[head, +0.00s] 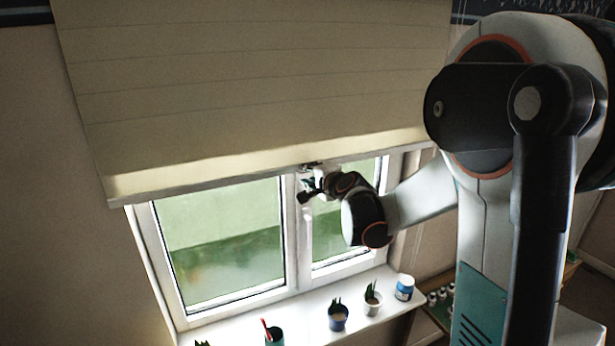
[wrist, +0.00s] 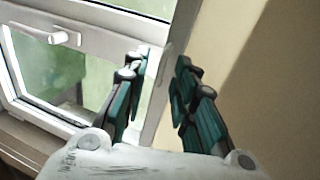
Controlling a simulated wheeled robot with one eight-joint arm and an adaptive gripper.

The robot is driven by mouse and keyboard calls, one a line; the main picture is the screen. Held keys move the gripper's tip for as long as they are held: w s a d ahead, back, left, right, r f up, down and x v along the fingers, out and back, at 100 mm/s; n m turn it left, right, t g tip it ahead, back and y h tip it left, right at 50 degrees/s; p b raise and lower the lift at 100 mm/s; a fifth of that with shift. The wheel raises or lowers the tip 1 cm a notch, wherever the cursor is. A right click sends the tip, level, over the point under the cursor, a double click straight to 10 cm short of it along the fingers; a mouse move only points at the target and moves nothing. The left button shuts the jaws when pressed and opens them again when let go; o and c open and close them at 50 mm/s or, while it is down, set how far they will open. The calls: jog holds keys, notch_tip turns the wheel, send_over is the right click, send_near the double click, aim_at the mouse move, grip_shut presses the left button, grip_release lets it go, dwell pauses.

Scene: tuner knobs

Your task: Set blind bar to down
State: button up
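The blind bar (head: 220,186) is the pale strip along the lower edge of the cream blind (head: 250,90). It hangs across the upper part of the window, sloping slightly in the head view. My gripper (head: 308,182) is at the bar near its middle, in front of the window's centre post. In the wrist view the bar (wrist: 181,40) runs between the two teal and black fingers of my gripper (wrist: 162,64). The fingers are apart, one on each side of the bar. I cannot tell whether either finger touches it.
The white window (head: 290,250) has a handle (wrist: 60,38).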

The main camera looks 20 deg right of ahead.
jog(key=shift+w+f, duration=0.15)
jog(key=shift+w, duration=0.45)
grip_shut()
